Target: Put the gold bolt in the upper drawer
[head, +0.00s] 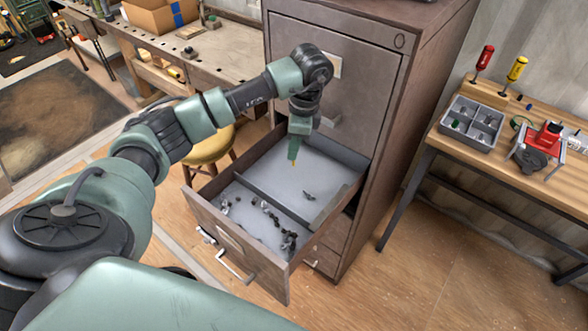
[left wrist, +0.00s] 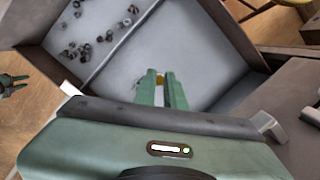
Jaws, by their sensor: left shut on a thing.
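My left gripper (head: 292,160) is shut on the small gold bolt (head: 294,164) and points down over an open, grey-lined drawer (head: 268,272) of the brown cabinet. In the left wrist view, the gold bolt (left wrist: 160,77) shows between the fingertips (left wrist: 160,82), above the bare floor of the drawer's back compartment. A divider (head: 268,200) splits the drawer. Several dark and silver fasteners (head: 265,210) lie in the front compartment. One small dark piece (head: 308,195) lies behind the divider. My right gripper (left wrist: 14,85) appears outside the drawer in the left wrist view, its fingers apart.
A large closed front (head: 345,85) with a handle is above the open drawer. A workbench (head: 230,50) and a yellow stool (head: 212,146) stand behind at left. At right, a wooden table (head: 500,140) holds a grey divided tray (head: 466,137), screwdrivers and a red tool.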

